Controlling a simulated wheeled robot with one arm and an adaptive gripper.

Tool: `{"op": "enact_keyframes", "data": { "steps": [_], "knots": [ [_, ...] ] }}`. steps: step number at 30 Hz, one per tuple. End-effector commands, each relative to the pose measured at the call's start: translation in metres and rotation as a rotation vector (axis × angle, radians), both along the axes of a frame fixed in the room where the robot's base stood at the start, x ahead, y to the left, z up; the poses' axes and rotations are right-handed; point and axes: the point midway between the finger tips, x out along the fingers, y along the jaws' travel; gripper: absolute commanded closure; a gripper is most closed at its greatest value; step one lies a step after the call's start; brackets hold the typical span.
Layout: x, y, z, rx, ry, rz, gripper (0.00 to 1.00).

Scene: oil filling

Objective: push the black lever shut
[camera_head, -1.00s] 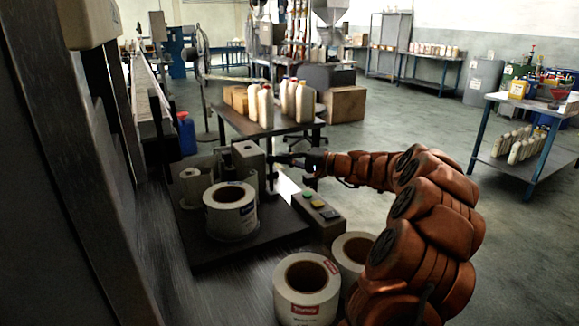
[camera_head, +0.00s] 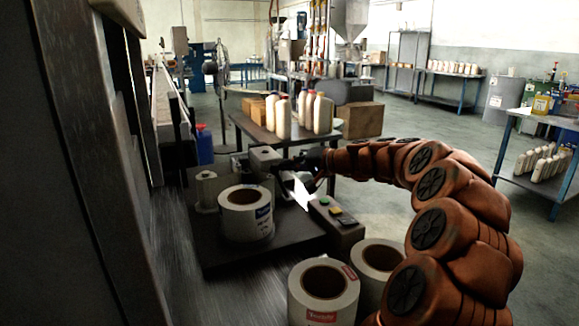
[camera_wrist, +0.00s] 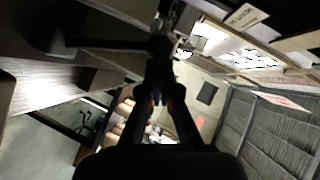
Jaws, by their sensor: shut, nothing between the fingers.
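My gripper (camera_head: 292,164) is at the end of the orange arm, beside the grey upright box of the labelling machine (camera_head: 264,162). In the wrist view my gripper (camera_wrist: 161,95) has its two dark fingers close together, with nothing seen between them. A dark bar with a rounded knob, seemingly the black lever (camera_wrist: 100,43), lies just beyond the fingertips. I cannot tell whether they touch. In the head view the lever is hard to tell apart from the dark gripper.
A label roll (camera_head: 245,213) sits on the machine's dark base, with a button box (camera_head: 337,217) at its right. Two more rolls (camera_head: 323,290) stand in front. A table (camera_head: 243,127) with white bottles and cardboard boxes stands behind. Open floor lies to the right.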

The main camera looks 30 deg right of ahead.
Motion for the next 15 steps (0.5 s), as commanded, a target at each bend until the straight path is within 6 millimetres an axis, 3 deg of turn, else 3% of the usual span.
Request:
{"op": "enact_keyframes", "data": {
  "steps": [9,15],
  "knots": [
    [0.000,-0.002,0.001,0.001,0.000,0.000,1.00],
    [-0.003,-0.018,0.011,0.000,-0.002,0.000,1.00]
  ]
}}
